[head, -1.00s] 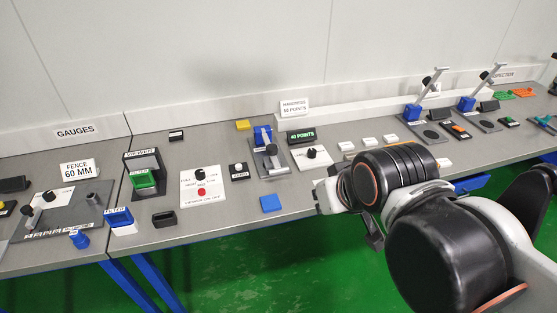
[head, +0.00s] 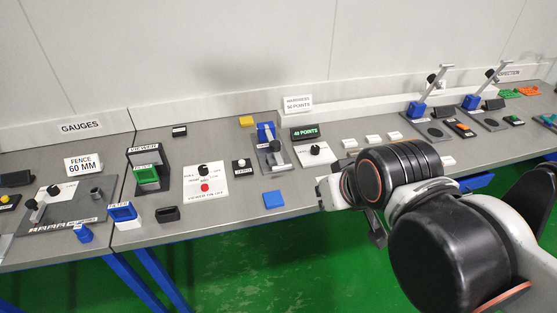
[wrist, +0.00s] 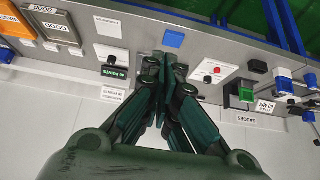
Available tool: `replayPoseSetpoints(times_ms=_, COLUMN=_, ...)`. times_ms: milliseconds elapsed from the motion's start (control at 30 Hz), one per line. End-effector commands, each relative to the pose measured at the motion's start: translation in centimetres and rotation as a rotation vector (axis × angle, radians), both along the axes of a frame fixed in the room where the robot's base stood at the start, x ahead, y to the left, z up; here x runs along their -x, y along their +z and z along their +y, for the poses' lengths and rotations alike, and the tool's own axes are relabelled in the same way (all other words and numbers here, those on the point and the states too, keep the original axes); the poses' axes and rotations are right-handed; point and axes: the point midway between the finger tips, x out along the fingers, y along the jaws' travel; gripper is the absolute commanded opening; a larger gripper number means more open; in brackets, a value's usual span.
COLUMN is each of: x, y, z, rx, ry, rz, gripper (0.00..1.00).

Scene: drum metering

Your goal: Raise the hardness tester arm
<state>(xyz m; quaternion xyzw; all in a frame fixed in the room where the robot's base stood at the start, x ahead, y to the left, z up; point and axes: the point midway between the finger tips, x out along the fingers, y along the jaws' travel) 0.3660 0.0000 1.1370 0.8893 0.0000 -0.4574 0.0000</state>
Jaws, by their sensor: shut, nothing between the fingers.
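The hardness tester (head: 271,148) stands on the bench in the head view, a blue block on a grey plate with a grey arm and a dark knob. Its arm looks lowered, lying low toward the front of the plate. The sign "HARDNESS 50 POINTS" (head: 298,103) stands behind it. A green-lit display beside it (head: 304,133) appears to read 40 POINTS, also in the wrist view (wrist: 115,72). My gripper (wrist: 163,60) is shut and empty in the wrist view, hiding most or all of the tester. In the head view its fingertips cannot be made out.
A dial box (head: 315,153) sits right of the tester, and a blue pad (head: 274,200) lies in front. Left are a switch panel (head: 205,183) and a viewer (head: 147,168). Several white blocks and two stands with raised arms (head: 432,88) are to the right.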

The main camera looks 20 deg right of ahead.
Motion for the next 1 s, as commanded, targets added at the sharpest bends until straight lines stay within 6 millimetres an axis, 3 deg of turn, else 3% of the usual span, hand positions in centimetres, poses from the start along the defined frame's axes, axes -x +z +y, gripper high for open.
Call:
replayPoseSetpoints(times_ms=33, x=0.0, y=0.0, z=0.0, rx=0.000, ry=0.000, rz=-0.001, gripper=0.14)
replayPoseSetpoints(times_ms=67, x=-0.1, y=-0.1, z=0.0, rx=0.000, ry=0.000, rz=-0.002, gripper=0.20)
replayPoseSetpoints(times_ms=167, x=-1.0, y=-0.6, z=0.0, rx=0.000, ry=0.000, rz=-0.018, gripper=0.43)
replayPoseSetpoints(times_ms=300, x=-3.8, y=-2.1, z=0.0, rx=0.000, ry=0.000, rz=-0.072, gripper=0.75)
replayPoseSetpoints(times_ms=600, x=-10.5, y=-6.4, z=0.0, rx=0.000, ry=0.000, rz=-0.232, gripper=0.77)
replayPoseSetpoints(times_ms=1000, x=-16.0, y=-12.3, z=0.0, rx=0.000, ry=0.000, rz=-0.443, gripper=0.77)
